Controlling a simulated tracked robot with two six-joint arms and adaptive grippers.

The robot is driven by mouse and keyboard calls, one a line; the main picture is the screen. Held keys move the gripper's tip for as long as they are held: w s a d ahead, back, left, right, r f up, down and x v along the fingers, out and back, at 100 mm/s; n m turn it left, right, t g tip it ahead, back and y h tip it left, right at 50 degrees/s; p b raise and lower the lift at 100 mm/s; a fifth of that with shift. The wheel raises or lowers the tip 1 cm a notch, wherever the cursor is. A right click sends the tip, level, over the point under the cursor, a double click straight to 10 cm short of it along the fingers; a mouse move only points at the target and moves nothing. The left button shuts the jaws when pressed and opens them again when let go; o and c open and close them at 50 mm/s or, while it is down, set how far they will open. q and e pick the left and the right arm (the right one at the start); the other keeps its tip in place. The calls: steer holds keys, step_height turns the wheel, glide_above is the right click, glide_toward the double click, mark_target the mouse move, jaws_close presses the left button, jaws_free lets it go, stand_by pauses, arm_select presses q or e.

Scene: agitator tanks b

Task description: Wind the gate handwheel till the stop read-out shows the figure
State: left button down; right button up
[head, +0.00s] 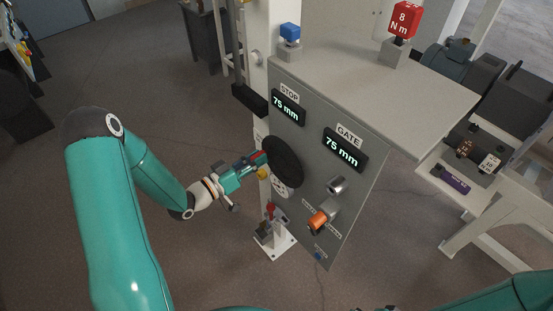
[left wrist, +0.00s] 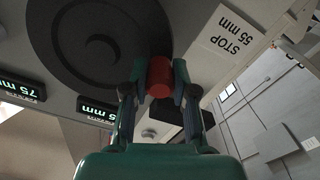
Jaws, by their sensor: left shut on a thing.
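The black handwheel (head: 284,161) is on the left of the grey panel (head: 312,204); it also shows in the left wrist view (left wrist: 88,45). My left gripper (head: 257,160) is shut on the wheel's red handle (left wrist: 160,77), at the rim. The stop read-out (head: 288,107) shows 75 mm, and the gate read-out (head: 345,150) shows 75 mm. A white card (left wrist: 229,38) in the left wrist view, upside down, reads STOP 55 mm. My right gripper is out of view.
An orange-ended knob (head: 318,221) and a metal knob (head: 337,184) stick out lower on the panel. A small white stand (head: 274,246) is below the wheel. A red 8 Nm block (head: 405,20) and a blue block (head: 290,31) are above.

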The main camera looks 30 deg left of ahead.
mark_target(278, 177)
arm_select(q)
steer(key=shift+a, duration=0.1)
steer(key=n, duration=0.1)
steer(key=f+n, duration=0.1)
steer(key=n, duration=0.1)
steer(key=d+f+n, duration=0.1)
steer(key=n, duration=0.1)
steer(key=shift+s+d+f+b, duration=0.1)
steer(key=shift+s+f+b, duration=0.15)
steer(key=shift+b, duration=0.1)
steer(key=n, duration=0.1)
steer(key=d+f+n, duration=0.1)
steer(key=n, duration=0.1)
steer(key=d+n, duration=0.1)
steer(key=shift+s+f+n, duration=0.4)
steer(key=shift+s+d+f+n, duration=0.2)
steer(key=shift+d+n, duration=0.3)
steer(key=shift+n, duration=0.45)
steer(key=shift+s+d+f+n, duration=0.2)
steer(key=shift+d+n, duration=0.25)
steer(key=shift+n, duration=0.5)
